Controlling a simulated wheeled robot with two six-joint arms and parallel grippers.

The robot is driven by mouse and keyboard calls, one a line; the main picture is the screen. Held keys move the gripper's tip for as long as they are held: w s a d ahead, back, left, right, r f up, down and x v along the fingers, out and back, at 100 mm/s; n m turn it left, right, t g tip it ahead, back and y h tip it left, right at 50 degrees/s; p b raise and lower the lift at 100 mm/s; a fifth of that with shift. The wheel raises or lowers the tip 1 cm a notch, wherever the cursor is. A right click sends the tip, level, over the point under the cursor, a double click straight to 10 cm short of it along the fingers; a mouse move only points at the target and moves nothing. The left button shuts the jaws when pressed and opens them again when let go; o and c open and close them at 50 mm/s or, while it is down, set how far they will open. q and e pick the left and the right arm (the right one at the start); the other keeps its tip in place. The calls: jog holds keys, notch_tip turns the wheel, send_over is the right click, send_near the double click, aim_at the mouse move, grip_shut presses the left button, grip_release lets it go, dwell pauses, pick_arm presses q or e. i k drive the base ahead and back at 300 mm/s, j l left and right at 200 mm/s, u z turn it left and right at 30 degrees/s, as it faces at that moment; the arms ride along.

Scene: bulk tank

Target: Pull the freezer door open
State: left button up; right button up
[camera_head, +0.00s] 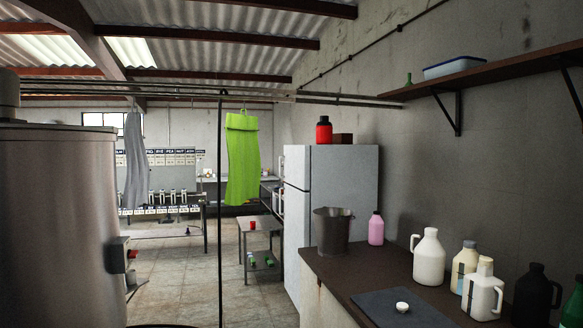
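A white fridge-freezer (345,175) stands against the right wall, beyond the near counter. Its front faces left and shows at a steep slant. It has a short upper door (297,166) and a taller lower door (296,225), with a seam between them. Both look closed. The handles are too small to make out clearly. The bottom right of the cabinet is hidden behind the counter and the bucket. Neither of my grippers is in view.
A dark counter (345,277) at right holds a metal bucket (332,231), a pink bottle (376,229) and several jugs. A large steel tank (60,225) fills the left. A small table (258,222) stands left of the fridge. Floor (180,280) between tank and counter is open.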

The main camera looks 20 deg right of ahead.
aim_at(296, 158)
jog(key=i+z, duration=0.1)
jog(key=i, duration=0.4)
jog(key=i+j+z, duration=0.15)
jog(key=i, duration=0.3)
jog(key=i+j+z, duration=0.1)
jog(key=i, duration=0.4)
jog(key=i+j+z, duration=0.1)
jog(key=i, duration=0.35)
jog(key=i+j+z, duration=0.15)
jog(key=i+j, duration=0.2)
jog(key=i+j+z, duration=0.1)
jog(key=i+j, duration=0.15)
jog(key=i, duration=0.3)
